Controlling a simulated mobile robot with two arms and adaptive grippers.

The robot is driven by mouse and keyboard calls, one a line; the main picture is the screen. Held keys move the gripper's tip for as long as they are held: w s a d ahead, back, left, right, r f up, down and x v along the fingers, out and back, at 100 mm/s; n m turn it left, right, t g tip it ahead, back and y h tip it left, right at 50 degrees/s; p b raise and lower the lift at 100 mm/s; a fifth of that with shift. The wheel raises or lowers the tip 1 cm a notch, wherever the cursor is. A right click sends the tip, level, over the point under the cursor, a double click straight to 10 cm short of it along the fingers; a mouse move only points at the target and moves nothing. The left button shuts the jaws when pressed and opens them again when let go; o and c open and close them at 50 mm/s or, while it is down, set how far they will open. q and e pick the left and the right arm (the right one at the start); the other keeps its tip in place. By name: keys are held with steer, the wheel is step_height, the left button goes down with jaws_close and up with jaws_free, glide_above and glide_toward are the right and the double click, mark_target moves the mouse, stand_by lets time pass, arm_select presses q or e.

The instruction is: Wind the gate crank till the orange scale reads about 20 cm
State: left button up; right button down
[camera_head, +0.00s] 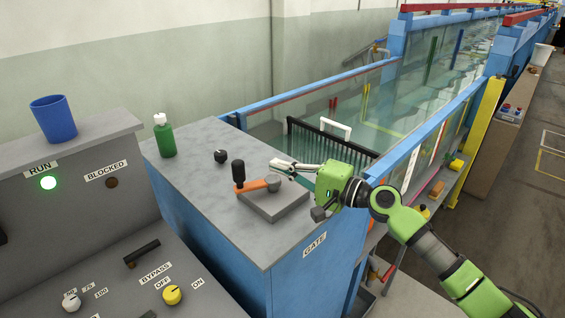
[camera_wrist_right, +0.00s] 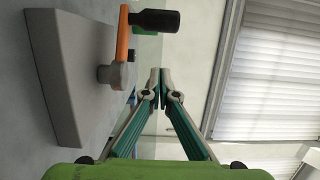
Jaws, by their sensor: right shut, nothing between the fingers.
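The gate crank has an orange arm (camera_head: 252,186) and an upright black handle (camera_head: 238,171). It sits on a grey block (camera_head: 285,207) on top of the blue cabinet, with the handle toward the left. In the wrist view the orange arm (camera_wrist_right: 123,35) and black handle (camera_wrist_right: 157,22) show beside the fingers. My right gripper (camera_head: 274,163) is shut and empty, behind and right of the handle. Its fingertips (camera_wrist_right: 160,73) look apart from the crank. I cannot make out an orange scale or its reading. My left gripper is out of view.
A green bottle (camera_head: 165,139) and a black knob (camera_head: 220,156) stand on the cabinet top. The console at left bears a blue cup (camera_head: 54,119), a lit green RUN lamp (camera_head: 48,183) and a yellow bypass knob (camera_head: 172,294). The glass flume (camera_head: 400,100) runs behind.

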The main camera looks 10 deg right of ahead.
mark_target(252, 182)
steer(key=x, duration=0.2)
steer(key=p+x, duration=0.1)
steer(key=x, duration=0.1)
steer(key=shift+r, duration=0.25)
steer(key=p+x, duration=0.1)
steer(key=x, duration=0.2)
steer(key=shift+w+d+f, duration=0.1)
steer(key=shift+w+f, duration=0.05)
steer(key=shift+w, duration=0.05)
steer(key=s+p, duration=0.1)
steer(key=s+a+p, duration=0.1)
steer(key=s, duration=0.1)
steer(key=shift+a+p, duration=0.3)
steer(key=shift+p, duration=0.05)
steer(key=shift+s+a, duration=0.1)
steer(key=shift+s, duration=0.2)
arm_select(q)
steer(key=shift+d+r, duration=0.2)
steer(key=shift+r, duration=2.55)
arm_select(e)
steer(key=shift+a+f, duration=0.1)
steer(key=shift+f, duration=0.05)
